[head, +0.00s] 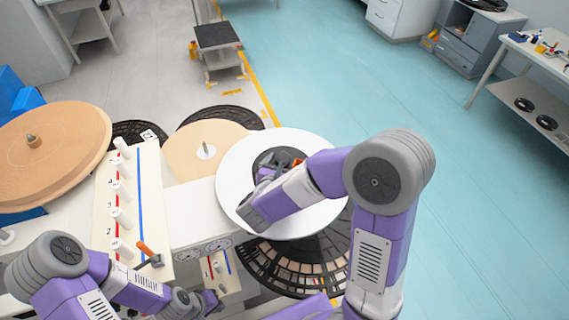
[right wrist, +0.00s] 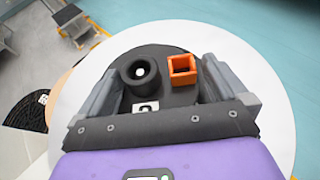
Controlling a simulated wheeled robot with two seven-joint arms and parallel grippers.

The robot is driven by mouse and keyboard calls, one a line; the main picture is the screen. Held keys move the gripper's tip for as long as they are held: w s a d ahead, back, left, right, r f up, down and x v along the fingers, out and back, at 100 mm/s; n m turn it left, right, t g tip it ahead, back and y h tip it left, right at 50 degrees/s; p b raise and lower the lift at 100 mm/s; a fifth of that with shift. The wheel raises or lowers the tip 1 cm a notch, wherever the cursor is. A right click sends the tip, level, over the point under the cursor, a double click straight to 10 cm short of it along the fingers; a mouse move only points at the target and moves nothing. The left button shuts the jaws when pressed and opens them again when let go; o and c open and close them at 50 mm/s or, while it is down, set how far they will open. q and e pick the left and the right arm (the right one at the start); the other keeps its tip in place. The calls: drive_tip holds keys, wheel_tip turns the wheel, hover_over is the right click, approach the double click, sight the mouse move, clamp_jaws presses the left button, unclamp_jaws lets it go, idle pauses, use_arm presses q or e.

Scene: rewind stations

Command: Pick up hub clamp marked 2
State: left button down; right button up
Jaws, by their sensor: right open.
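The hub clamp is a dark round piece with a black hollow cylinder (right wrist: 140,72) and an orange square socket (right wrist: 183,69). It sits at the middle of a white disc (head: 315,222). In the head view the clamp (head: 277,155) is partly hidden by my right arm. A small white label (right wrist: 145,107) on it is partly covered, so I cannot read its number surely. My right gripper (head: 268,178) is open over the clamp; in the right wrist view its fingers (right wrist: 166,82) stand on either side of it. My left gripper (head: 204,301) is low at the front left, its jaws unclear.
A cream panel (head: 152,210) with white rollers and an orange-handled lever (head: 146,250) stands left of the disc. A dark segmented tray (head: 290,265) lies below the disc.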

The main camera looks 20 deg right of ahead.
drive_tip(key=shift+s+d, duration=0.1)
drive_tip(key=shift+s, duration=0.05)
drive_tip(key=c, duration=0.4)
drive_tip(key=shift+r, duration=0.1)
drive_tip(key=c, duration=0.6)
